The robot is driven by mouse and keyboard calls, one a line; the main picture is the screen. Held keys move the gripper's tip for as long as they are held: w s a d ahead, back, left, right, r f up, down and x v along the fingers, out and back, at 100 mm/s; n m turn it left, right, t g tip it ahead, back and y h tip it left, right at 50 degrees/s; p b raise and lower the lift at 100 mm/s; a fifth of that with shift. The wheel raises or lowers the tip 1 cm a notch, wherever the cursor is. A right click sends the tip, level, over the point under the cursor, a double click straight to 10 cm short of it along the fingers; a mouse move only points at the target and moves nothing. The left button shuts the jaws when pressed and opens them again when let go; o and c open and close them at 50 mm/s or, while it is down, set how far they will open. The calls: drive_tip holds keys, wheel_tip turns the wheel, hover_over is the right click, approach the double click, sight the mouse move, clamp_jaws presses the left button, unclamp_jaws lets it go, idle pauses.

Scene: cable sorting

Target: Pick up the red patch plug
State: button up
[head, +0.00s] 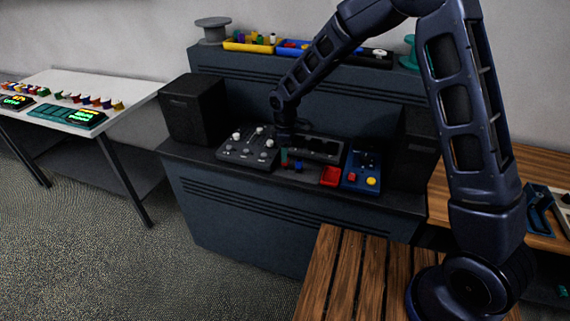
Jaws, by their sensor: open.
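My gripper (285,148) points down over the front of the dark console desk (200,163), between a grey mixer with knobs (248,148) and a dark panel (316,149). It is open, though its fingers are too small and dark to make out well. Just below it are a small green piece (284,156) and a small blue piece (299,166). A small red piece (352,177) sits at the front of a blue box (366,158), beside a yellow one (371,181). I cannot tell for certain which red thing is the patch plug.
A red tray (331,176) lies left of the blue box. Dark speakers (192,108) flank the desk. Yellow (249,45) and blue (292,47) bins stand on the shelf behind. A white table (75,88) with colored pieces is at left. A slatted wooden surface (340,275) is in front.

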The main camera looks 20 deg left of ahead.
wheel_tip(320, 180, down, 5)
drive_tip(key=shift+r, duration=0.1)
drive_tip(key=c, duration=1.1)
drive_tip(key=shift+r, duration=0.1)
